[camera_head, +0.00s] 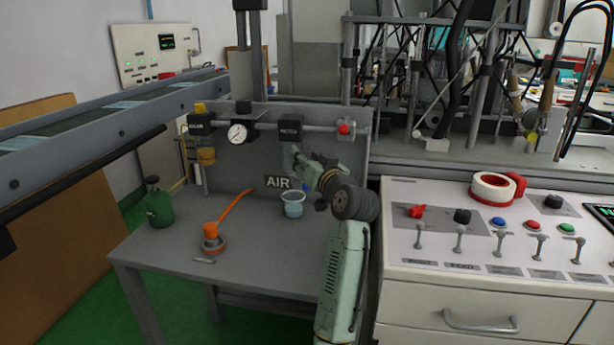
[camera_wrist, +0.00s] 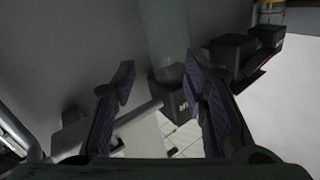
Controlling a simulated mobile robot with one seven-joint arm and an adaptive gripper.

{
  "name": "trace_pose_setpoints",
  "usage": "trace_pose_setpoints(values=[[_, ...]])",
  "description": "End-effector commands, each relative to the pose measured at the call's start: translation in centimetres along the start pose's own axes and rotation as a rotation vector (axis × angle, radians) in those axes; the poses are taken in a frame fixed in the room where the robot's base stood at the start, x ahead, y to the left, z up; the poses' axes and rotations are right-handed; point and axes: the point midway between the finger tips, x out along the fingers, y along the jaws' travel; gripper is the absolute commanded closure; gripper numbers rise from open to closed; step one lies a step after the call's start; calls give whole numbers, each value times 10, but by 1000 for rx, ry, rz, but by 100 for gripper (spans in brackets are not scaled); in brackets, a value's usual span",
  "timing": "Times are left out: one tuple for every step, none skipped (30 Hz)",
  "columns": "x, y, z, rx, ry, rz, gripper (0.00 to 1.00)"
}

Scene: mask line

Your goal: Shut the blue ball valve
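A small patch of blue (camera_head: 307,187) shows beside my wrist in the camera_head view, partly hidden by it. I cannot tell whether it is the ball valve's handle. My gripper (camera_head: 308,166) is up against the air panel, below a black labelled box (camera_head: 290,130) on the pipe. In the wrist view my gripper (camera_wrist: 160,82) is open, its two dark fingers spread with nothing held. The same black box (camera_wrist: 172,98) and a pale cylinder (camera_wrist: 165,40) lie beyond and between the fingers. No blue handle shows in the wrist view.
The pipe carries a gauge (camera_head: 238,133) and a red knob (camera_head: 345,128). A white control console (camera_head: 450,300) stands right of my arm.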

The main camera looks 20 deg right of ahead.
Motion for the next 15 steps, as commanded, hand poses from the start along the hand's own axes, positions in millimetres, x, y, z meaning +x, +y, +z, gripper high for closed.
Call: trace_pose_setpoints(values=[[0,-1,-7,-2,0,0,60],[0,-2,-10,-2,0,0,60],[0,-3,-14,-1,0,0,60],[0,-3,-16,0,-1,0,60],[0,-3,-17,1,-1,0,60],[0,-3,-18,1,-1,0,60],[0,-4,-19,1,-1,0,60],[0,-4,-19,1,-1,0,60],[0,-4,-19,1,-2,0,60],[0,-4,-19,1,-2,0,60],[0,-4,-19,1,-2,0,60],[0,-4,-19,1,-2,0,60],[0,-4,-19,1,-2,0,60],[0,-4,-19,1,-2,0,60],[0,-4,-19,1,-2,0,63]])
